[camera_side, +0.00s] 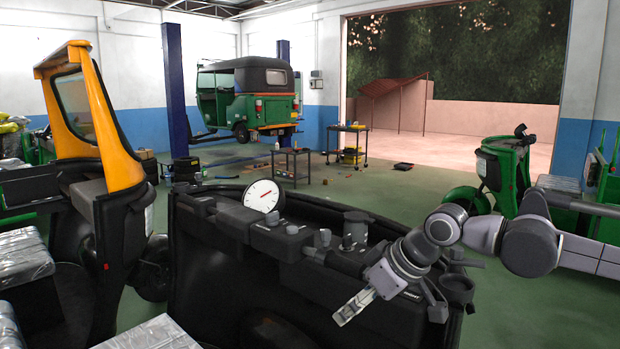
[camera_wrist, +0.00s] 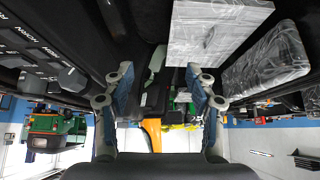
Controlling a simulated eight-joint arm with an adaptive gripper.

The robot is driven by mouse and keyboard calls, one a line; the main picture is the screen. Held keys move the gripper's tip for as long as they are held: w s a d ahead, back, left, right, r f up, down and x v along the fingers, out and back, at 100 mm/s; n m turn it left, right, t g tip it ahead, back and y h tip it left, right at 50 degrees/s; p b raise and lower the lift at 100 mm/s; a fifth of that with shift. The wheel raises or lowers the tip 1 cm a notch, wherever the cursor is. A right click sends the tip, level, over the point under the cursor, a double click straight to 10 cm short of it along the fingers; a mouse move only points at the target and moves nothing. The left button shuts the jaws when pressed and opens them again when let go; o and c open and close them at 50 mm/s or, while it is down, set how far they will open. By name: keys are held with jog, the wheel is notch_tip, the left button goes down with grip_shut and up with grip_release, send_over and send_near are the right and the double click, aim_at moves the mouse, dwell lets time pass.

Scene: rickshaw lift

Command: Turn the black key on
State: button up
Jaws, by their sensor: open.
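A black dashboard (camera_side: 232,219) runs across the middle of the side view, with several small dark knobs (camera_side: 325,238) on it. I cannot tell which of them, if any, is the black key. In the wrist view, a labelled dark panel (camera_wrist: 28,40) with dark knobs (camera_wrist: 72,78) lies at the left, beyond the left finger. My gripper (camera_side: 354,307) is in front of the dashboard's right part, pointing down and left. In the wrist view, my gripper (camera_wrist: 158,78) has its two fingers spread with nothing held between them.
A round white gauge (camera_side: 262,196) stands on the dashboard. A dark cylinder (camera_side: 356,228) rises right of it. A yellow-framed rickshaw (camera_side: 118,150) stands at left. Plastic-wrapped seats (camera_wrist: 262,55) show at the wrist view's upper right. A green rickshaw (camera_side: 245,97) is farther back.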

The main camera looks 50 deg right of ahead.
notch_tip(320, 180, up, 8)
jog(key=w+d+r, duration=0.2)
jog(key=w+d, duration=0.6)
jog(key=d, duration=0.1)
jog(key=w+d+f+t, duration=0.1)
jog(key=w+d, duration=0.2)
jog(key=d, duration=0.8)
jog(key=w+d+f+t, duration=0.1)
jog(key=w+d, duration=0.3)
jog(key=d, duration=0.7)
send_near(348, 236)
jog(key=x, duration=1)
jog(key=shift+w+f, duration=0.1)
jog(key=shift+w, duration=0.05)
jog(key=c, duration=1.2)
